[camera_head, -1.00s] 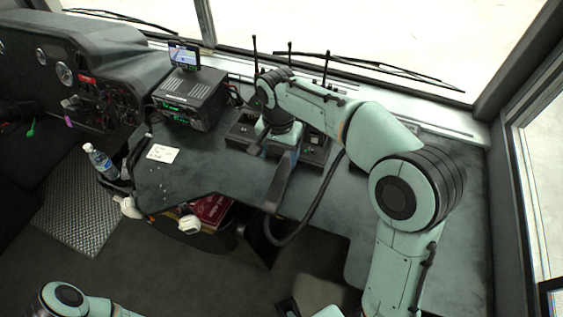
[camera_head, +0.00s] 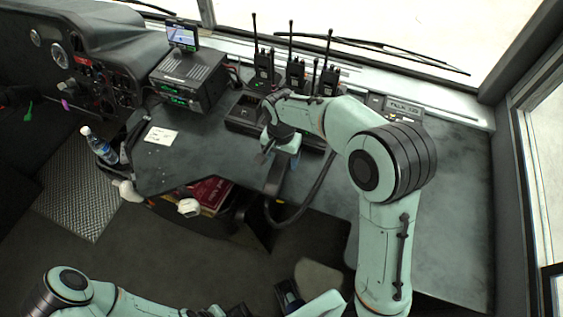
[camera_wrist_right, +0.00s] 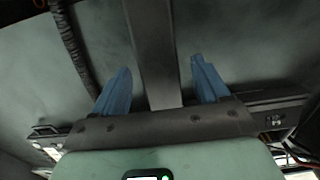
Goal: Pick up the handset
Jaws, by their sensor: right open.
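A long dark bar (camera_head: 274,178), which looks like the handset, stands at the front edge of the dash counter. A black corded hose (camera_head: 318,192) loops up beside it. In the right wrist view the bar (camera_wrist_right: 155,45) runs down between the two blue fingers. My right gripper (camera_wrist_right: 160,70) is open, one finger on each side of the bar, with gaps showing. In the head view my right gripper (camera_head: 280,162) is over the bar's upper end and hides it. My left arm enters at the bottom left; dark and blue parts at the bottom middle look like its gripper (camera_head: 288,293), mostly cut off.
Several handheld radios with antennas (camera_head: 297,72) stand in a black charger (camera_head: 243,113) behind my right gripper. A radio unit (camera_head: 188,82) with a small screen (camera_head: 182,35) is left of them. A paper note (camera_head: 160,136) lies on the counter; a water bottle (camera_head: 98,144) stands left.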

